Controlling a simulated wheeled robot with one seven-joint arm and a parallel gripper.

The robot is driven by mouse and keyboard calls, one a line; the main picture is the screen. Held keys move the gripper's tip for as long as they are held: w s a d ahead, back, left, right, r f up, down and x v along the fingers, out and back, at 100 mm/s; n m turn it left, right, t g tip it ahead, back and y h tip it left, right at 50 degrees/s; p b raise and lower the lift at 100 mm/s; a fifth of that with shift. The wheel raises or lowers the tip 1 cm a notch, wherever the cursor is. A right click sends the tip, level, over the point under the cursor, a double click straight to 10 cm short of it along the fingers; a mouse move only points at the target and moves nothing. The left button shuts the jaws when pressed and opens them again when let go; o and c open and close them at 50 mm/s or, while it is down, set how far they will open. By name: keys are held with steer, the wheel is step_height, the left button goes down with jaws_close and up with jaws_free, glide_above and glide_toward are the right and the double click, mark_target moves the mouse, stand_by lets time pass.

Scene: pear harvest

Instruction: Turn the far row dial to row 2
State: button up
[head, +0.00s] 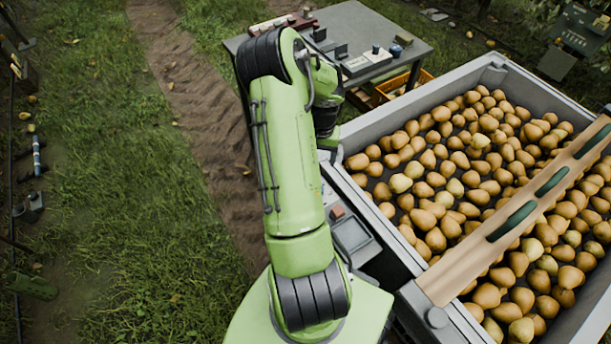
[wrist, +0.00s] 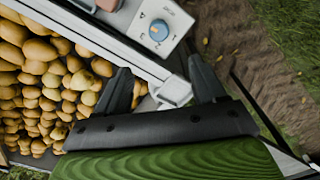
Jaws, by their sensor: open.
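A round blue dial (wrist: 159,30) sits on a pale grey panel (wrist: 137,22) beside the pear bin in the wrist view. Small marks are printed around the dial, too small to read. I cannot tell which row it points at. My gripper (wrist: 160,68) is open and empty, its two dark fingers apart. In the picture the dial lies above the gap between the fingertips, and no finger appears to touch it. In the head view my green arm hides the gripper, and I cannot make out the dial there.
A grey bin (head: 375,132) full of pears fills the right, with a tan slotted bar (head: 450,271) across it. A grey table (head: 375,22) with small items stands at the back, with an orange crate (head: 393,88) below. Grass (head: 125,180) on the left is mostly open.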

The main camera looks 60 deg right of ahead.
step_height(320, 180, down, 15)
steer(key=b, duration=0.4)
steer(key=shift+s+a+f+b, duration=0.1)
steer(key=shift+s+f+b, duration=0.05)
steer(key=shift+b, duration=0.15)
steer(key=c, duration=1.1)
steer(key=shift+o, duration=0.2)
